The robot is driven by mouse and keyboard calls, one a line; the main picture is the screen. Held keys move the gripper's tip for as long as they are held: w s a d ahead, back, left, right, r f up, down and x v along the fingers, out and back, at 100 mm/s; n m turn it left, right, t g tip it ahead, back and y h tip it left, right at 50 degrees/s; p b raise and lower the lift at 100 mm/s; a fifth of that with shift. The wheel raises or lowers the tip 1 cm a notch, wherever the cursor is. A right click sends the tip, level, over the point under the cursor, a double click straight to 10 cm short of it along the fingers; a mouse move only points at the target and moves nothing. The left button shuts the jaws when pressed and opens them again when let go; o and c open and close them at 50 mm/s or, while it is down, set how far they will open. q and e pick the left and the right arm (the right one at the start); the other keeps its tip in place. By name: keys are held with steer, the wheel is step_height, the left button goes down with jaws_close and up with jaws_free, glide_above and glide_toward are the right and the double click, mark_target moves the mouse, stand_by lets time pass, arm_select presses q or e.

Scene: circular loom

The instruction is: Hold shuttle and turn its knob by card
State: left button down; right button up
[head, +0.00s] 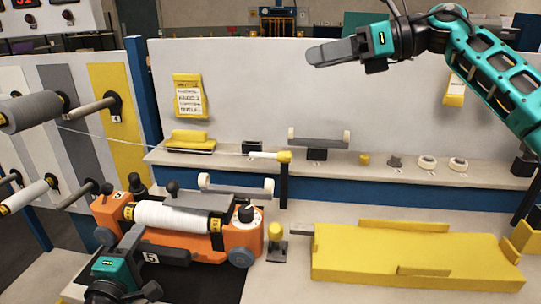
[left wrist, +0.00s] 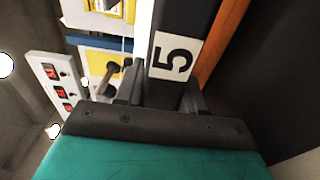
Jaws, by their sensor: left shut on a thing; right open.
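The orange shuttle (head: 240,238) lies at the lower left in the head view, with a white bobbin (head: 170,216) along its top. A white dial knob (head: 246,213) with a dark top sits at its right end. My left gripper (head: 137,247) is shut on the shuttle's black handle (head: 165,254), marked 5; the handle also fills the middle of the left wrist view (left wrist: 172,60). A yellow card (head: 188,97) with printed lines hangs on the back panel. My right gripper (head: 318,53) is open and empty, raised at the upper right, far from the shuttle.
A narrow shelf (head: 330,172) with small fixtures runs behind the shuttle. A yellow tray (head: 410,255) lies at the right. A dark post with a yellow top (head: 284,157) and a small yellow-topped part (head: 275,232) stand close to the knob. Spools on pegs (head: 30,110) project at the left.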

arm_select(q)
steer(key=shift+f, duration=0.45)
steer(key=c, duration=0.8)
jaws_free()
steer(key=shift+o, duration=1)
steer(key=shift+r, duration=0.2)
